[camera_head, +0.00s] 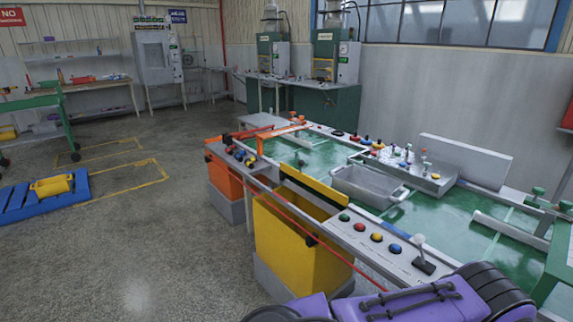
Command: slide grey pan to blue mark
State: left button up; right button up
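The grey pan (365,192) is a rectangular metal tub with a handle at its right end. Neither of my grippers shows in this view.
A yellow bin (290,235) and an orange bin (222,180) stand along the table's front edge. A lever (421,250) stands beside the buttons. Green surface is clear right of the pan.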

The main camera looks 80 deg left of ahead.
aim_at(378, 192)
jog(key=u, duration=2.5)
